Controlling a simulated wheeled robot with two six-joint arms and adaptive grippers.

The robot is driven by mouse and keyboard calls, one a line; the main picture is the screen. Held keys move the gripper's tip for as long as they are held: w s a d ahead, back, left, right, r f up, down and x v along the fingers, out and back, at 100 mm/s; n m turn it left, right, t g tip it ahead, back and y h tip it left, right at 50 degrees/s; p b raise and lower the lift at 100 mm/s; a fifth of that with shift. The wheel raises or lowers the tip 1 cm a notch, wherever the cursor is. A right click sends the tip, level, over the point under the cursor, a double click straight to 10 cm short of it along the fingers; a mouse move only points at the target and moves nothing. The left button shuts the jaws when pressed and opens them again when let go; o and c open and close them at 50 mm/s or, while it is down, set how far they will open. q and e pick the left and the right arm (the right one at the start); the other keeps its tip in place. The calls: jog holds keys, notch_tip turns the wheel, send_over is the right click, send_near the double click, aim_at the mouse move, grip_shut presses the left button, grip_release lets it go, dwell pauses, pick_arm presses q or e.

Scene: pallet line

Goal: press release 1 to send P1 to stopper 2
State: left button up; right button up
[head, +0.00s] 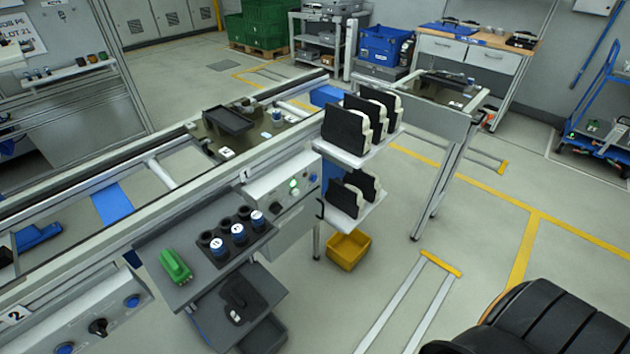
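A dark pallet (205,137) sits on the conveyor (160,180) left of the picture's centre, carrying a black tray (228,119) and small parts. Its label is too small to read. On the near rail beside it is a control box (262,192) with a lit green button (294,184) and a dark knob (275,208). I cannot read a number there. A second control box (78,322), beside a "2" plate (15,316), stands at the lower left with blue buttons (131,300) and a black knob (98,327). Neither of my grippers is in view.
A grey shelf (196,293) with a green part (175,265) and several dark cups juts out before the line. White racks (350,155) hold upright black parts right of it. A yellow bin (348,250) stands on the floor.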

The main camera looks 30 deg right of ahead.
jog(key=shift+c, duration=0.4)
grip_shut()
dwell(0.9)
